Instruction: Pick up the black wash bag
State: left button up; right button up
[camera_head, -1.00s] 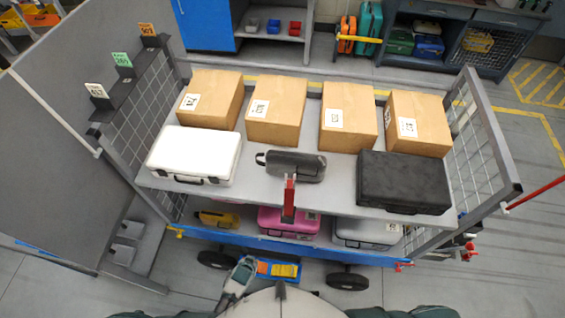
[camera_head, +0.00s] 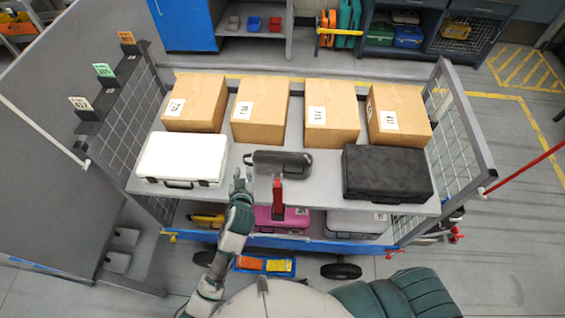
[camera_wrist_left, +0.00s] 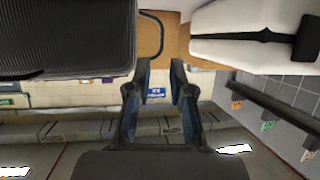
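The black wash bag (camera_head: 278,162) lies on the cart's upper shelf, between the white case and the black case, with its loop handle pointing left. My left gripper (camera_head: 241,180) is at the shelf's front edge, just left of and nearer than the bag. In the left wrist view the ribbed bag (camera_wrist_left: 65,38) fills the upper left and its loop handle shows beside it. The left fingers (camera_wrist_left: 159,72) are spread with nothing between them, apart from the bag. My right gripper is not in view.
A white case (camera_head: 182,157) lies to the left and a black case (camera_head: 387,172) to the right. Several cardboard boxes (camera_head: 260,110) stand behind. A red upright piece (camera_head: 277,195) stands at the front edge, before the bag. Mesh side walls (camera_head: 468,150) bound the cart.

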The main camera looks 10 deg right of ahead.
aim_at(244, 160)
pick_arm(q)
jog(key=x, duration=0.4)
jog(key=shift+p+x, duration=0.65)
jog(key=shift+x, duration=2.05)
jog(key=shift+s, duration=0.1)
grip_shut()
